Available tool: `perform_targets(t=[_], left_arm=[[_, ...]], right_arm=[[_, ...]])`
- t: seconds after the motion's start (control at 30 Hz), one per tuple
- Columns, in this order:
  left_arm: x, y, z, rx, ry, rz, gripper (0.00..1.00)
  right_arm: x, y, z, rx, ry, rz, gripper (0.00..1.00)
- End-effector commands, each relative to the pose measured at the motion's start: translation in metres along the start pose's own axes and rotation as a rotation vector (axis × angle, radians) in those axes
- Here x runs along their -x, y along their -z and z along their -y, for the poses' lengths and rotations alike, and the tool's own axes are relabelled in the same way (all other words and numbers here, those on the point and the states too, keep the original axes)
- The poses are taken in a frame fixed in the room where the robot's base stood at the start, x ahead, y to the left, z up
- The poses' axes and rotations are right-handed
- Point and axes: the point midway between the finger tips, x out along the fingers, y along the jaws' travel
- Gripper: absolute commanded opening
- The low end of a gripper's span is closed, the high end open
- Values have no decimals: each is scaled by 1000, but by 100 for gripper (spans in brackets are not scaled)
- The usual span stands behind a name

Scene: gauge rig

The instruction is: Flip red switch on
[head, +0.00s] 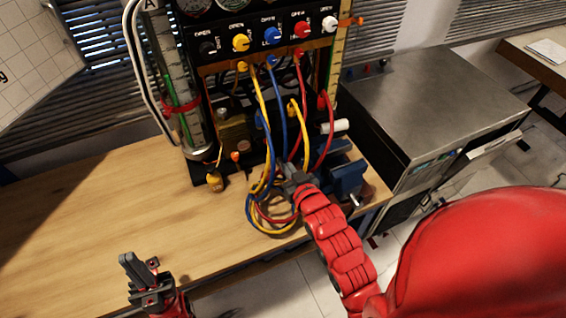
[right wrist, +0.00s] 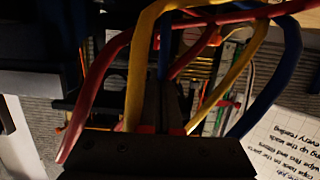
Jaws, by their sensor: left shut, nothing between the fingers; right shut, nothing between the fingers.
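No part is clearly recognisable as the red switch. A small orange-red tipped part (head: 235,157) stands low at the front of the gauge rig, and a red knob (head: 301,30) sits in the row of knobs on its panel. My right gripper (head: 291,171) is shut and empty among the hoses at the rig's lower front, partly hidden by them. In the right wrist view its dark fingers (right wrist: 164,105) point in between the hoses, and an orange-red part (right wrist: 214,38) shows beyond. My left gripper (head: 141,265) is shut and empty at the table's front edge, away from the rig.
Yellow (head: 260,95), blue (head: 282,110) and red (head: 328,130) hoses hang before the rig and coil on the wooden table (head: 90,215). A blue vise-like part (head: 350,178) is right of my right gripper. A metal cabinet (head: 430,95) stands right. The table's left is clear.

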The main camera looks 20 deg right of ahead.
Motion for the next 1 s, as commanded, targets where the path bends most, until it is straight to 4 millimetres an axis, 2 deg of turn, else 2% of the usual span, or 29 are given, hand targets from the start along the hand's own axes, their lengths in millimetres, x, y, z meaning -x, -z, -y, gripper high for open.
perform_targets(t=[0.3, 0.5, 0.7, 1.0], left_arm=[[-24, 4, 1, 0, 0, 0, 0], [-36, 6, 2, 0, 0, 0, 0], [-44, 7, 2, 0, 0, 0, 0], [-45, 8, 2, 0, 0, 0, 0]], right_arm=[[-59, 5, 1, -1, 2, -2, 0], [-89, 4, 1, 1, 1, 0, 0], [-108, 3, 0, 1, 1, -1, 0], [-114, 1, 0, 1, 1, -3, 0]])
